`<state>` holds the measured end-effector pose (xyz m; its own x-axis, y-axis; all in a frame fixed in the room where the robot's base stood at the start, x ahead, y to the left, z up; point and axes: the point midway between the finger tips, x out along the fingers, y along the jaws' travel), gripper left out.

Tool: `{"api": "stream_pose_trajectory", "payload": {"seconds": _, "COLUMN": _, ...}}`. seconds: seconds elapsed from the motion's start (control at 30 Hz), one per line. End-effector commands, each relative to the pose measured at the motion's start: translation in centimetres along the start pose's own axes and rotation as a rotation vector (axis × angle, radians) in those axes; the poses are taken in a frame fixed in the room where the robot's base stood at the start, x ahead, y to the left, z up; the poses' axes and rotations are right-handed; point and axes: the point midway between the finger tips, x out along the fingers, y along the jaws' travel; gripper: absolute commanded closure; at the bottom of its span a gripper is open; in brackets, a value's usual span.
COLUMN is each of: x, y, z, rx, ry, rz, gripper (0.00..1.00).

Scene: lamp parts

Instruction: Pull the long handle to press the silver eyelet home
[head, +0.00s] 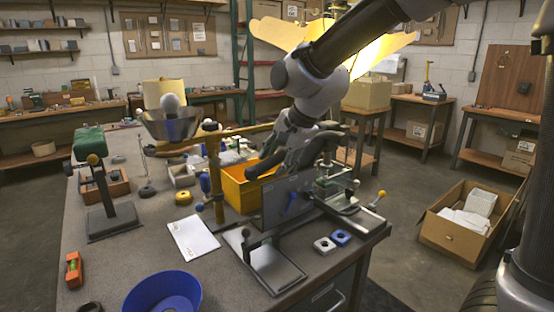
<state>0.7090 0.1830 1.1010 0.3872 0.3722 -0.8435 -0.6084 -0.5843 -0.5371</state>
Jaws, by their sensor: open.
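My gripper (272,168) is open, reaching down to the left over the workbench, just above the yellow bin (238,188) and behind an upright grey plate (272,212). I cannot tell which of these is the long handle. The silver eyelet cannot be made out. The gripper's contact with anything is unclear.
A blue bowl (163,295), a white sheet (193,238) and an orange level (74,270) lie nearer. An open carton (450,245) is on the floor.

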Motion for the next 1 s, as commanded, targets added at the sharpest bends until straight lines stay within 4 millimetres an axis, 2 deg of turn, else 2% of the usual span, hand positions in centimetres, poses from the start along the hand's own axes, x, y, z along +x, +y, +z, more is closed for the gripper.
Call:
{"api": "stream_pose_trajectory", "payload": {"seconds": 0.03, "x": 0.0, "y": 0.0, "z": 0.0, "rx": 0.000, "ry": 0.000, "rz": 0.000, "gripper": 0.57}}
{"api": "stream_pose_trajectory", "payload": {"seconds": 0.27, "x": 0.0, "y": 0.0, "z": 0.0, "rx": 0.000, "ry": 0.000, "rz": 0.000, "gripper": 0.99}}
{"api": "stream_pose_trajectory", "payload": {"seconds": 0.67, "x": -0.4, "y": -0.2, "z": 0.0, "rx": 0.008, "ry": -0.012, "rz": -0.002, "gripper": 1.00}}
{"api": "stream_pose_trajectory", "payload": {"seconds": 0.87, "x": -2.0, "y": -1.3, "z": -0.2, "rx": 0.049, "ry": -0.072, "rz": -0.019, "gripper": 1.00}}
{"api": "stream_pose_trajectory", "payload": {"seconds": 1.0, "x": -4.1, "y": -2.6, "z": -0.6, "rx": 0.102, "ry": -0.150, "rz": -0.037, "gripper": 1.00}}
